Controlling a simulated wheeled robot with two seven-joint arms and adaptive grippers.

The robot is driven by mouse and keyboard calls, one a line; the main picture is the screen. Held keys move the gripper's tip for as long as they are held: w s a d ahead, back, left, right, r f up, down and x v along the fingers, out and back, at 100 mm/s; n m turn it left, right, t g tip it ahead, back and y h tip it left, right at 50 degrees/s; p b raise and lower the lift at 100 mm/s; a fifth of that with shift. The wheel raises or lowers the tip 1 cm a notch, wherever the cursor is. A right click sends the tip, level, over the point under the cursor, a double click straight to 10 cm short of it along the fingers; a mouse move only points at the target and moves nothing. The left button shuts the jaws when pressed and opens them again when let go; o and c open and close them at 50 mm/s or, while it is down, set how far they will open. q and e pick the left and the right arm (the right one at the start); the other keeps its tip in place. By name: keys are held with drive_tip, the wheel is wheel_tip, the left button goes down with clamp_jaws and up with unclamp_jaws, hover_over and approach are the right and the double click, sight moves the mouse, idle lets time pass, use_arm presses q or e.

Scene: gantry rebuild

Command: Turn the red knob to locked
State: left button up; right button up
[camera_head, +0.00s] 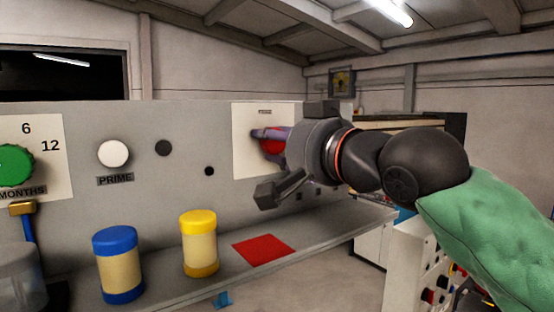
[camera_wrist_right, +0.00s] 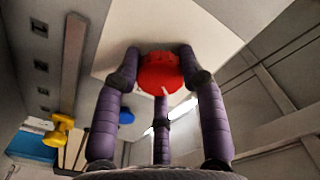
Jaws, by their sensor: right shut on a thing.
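The red knob (camera_wrist_right: 160,74) is mounted on a white plate on the grey panel, and in the head view it shows partly (camera_head: 272,146) behind my gripper's fingers. My right gripper (camera_wrist_right: 160,80) is shut on the knob, with its purple fingers around the knob's rim. In the head view the right gripper (camera_head: 268,140) reaches in from the right. The white plate (camera_head: 250,115) has a small label at its top, too small to read. Other markings around the knob are hidden or unreadable. My left gripper is not in view.
A shelf below the panel holds a blue-capped jar (camera_head: 118,265), a yellow-capped jar (camera_head: 199,243) and a red square (camera_head: 263,249). A green knob (camera_head: 14,165) and a white PRIME button (camera_head: 114,153) are on the panel's left. A white cabinet (camera_head: 405,262) stands at the lower right.

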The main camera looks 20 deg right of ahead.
drive_tip(key=m+b, duration=0.3)
drive_tip(key=m, duration=0.2)
drive_tip(key=shift+a+f+m, duration=0.1)
drive_tip(key=shift+f+m, duration=0.05)
drive_tip(key=shift+m, duration=0.15)
drive_tip(key=m+b, duration=0.2)
drive_tip(key=m, duration=0.2)
drive_tip(key=shift+m, duration=0.4)
drive_tip(key=shift+m+b, duration=0.3)
drive_tip(key=o, duration=0.9)
drive_tip(key=shift+o, duration=1.2)
drive_tip(key=shift+w, duration=0.15)
drive_tip(key=v, duration=1.2)
